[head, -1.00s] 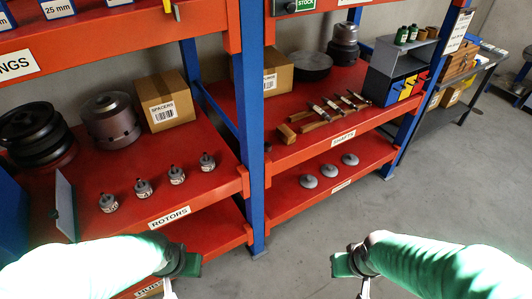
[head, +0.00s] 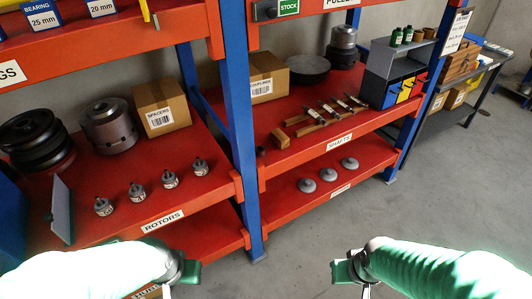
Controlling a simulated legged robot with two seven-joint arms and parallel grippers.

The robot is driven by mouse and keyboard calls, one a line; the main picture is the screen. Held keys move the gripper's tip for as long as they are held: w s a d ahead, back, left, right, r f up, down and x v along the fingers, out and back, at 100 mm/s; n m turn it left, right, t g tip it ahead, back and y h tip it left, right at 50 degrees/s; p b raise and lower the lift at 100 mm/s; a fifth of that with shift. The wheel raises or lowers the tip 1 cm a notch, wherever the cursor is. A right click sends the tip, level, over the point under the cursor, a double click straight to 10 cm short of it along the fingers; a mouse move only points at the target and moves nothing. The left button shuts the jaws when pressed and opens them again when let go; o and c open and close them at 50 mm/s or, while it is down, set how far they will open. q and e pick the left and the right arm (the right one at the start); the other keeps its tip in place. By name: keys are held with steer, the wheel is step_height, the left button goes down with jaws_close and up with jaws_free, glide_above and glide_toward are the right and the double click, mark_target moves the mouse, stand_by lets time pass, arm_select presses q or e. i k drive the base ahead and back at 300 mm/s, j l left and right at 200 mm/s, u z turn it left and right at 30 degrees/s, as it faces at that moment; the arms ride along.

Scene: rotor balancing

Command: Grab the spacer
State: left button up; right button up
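A cardboard box labelled SPACERS (head: 160,119) stands at the back of the left red shelf. I cannot make out a loose spacer for certain; the inside of the box is hidden. My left gripper (head: 182,278) is at the bottom of the head view, in front of the rotor shelf. My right gripper (head: 350,276) is at the bottom right of centre, over the grey floor. Both are well apart from the box. The fingers are partly cut off by the frame edge, so I cannot tell whether they are open or shut.
Several rotors (head: 136,191) stand along the front of the left shelf (head: 80,222). A large grey cylinder (head: 110,127) and black discs (head: 35,140) sit behind. A blue post (head: 239,130) divides the shelves. Shafts (head: 328,112) lie on the right shelf. The floor (head: 420,200) is clear.

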mark_target(260, 151)
steer(key=i+l+u, duration=0.1)
steer(key=u, duration=0.95)
steer(key=i+l+u, duration=0.35)
steer(key=l, duration=0.4)
steer(key=l+u, duration=0.35)
steer(key=l, duration=0.4)
steer(key=l+u, duration=0.4)
steer(key=l, duration=1.6)
